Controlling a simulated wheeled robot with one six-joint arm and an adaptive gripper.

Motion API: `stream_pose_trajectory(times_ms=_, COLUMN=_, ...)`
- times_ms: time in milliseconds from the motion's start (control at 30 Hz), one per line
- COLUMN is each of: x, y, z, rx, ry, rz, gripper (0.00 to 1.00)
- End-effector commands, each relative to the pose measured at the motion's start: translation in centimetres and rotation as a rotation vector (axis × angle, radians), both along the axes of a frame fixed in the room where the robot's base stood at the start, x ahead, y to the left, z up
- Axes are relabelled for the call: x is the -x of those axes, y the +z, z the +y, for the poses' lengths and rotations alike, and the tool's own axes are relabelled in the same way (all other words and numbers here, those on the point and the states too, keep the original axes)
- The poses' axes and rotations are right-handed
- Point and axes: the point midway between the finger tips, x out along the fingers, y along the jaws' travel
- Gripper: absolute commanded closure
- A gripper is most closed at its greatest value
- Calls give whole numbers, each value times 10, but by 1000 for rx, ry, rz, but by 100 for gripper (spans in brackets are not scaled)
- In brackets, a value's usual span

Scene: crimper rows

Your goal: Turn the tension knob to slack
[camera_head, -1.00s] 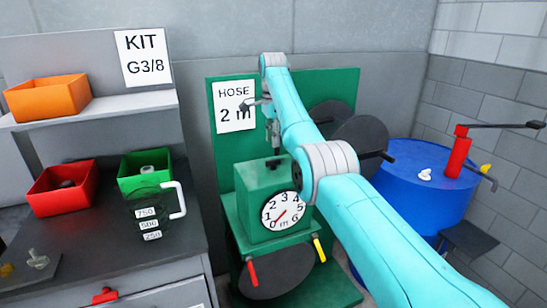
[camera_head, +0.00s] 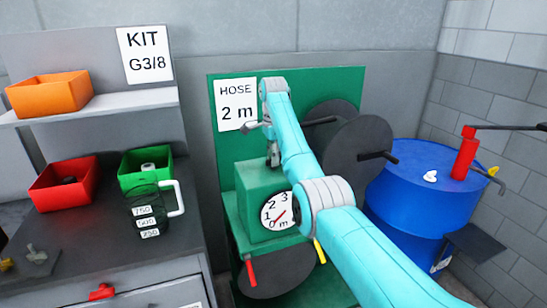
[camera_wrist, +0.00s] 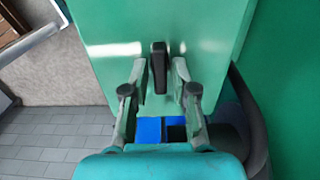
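The tension knob seems to be the black bar-shaped knob (camera_wrist: 158,67) on the flat green face in the wrist view. It points nearly straight up and down in that picture. My gripper (camera_wrist: 158,75) is open, with one finger on each side of the knob and a visible gap at both sides. In the head view my gripper (camera_head: 273,160) is just at the top of the green box (camera_head: 252,190) and hides the knob there. The white dial (camera_head: 278,211) on the box front has a red needle. No slack mark is readable.
Black reels (camera_head: 360,140) stand right of the box, partly behind my arm. A blue drum (camera_head: 415,205) with a red-handled pump is further right. A bench with a jug (camera_head: 150,208), red bin (camera_head: 62,190) and green bin (camera_head: 132,185) is at left.

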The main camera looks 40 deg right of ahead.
Motion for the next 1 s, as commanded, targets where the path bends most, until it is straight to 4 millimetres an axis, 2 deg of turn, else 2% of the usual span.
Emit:
stream_pose_trajectory(times_ms=33, x=0, y=0, z=0, rx=0, ry=0, rz=0, gripper=93)
stream_pose_trajectory(times_ms=67, x=0, y=0, z=0, rx=0, ry=0, rz=0, gripper=100)
stream_pose_trajectory(times_ms=533, x=0, y=0, z=0, rx=0, ry=53, rz=0, gripper=100)
stream_pose_trajectory(times_ms=767, x=0, y=0, z=0, rx=-1, ry=201, rz=0, gripper=100)
stream_pose_trajectory(times_ms=1000, x=0, y=0, z=0, rx=-1, ry=422, rz=0, gripper=100)
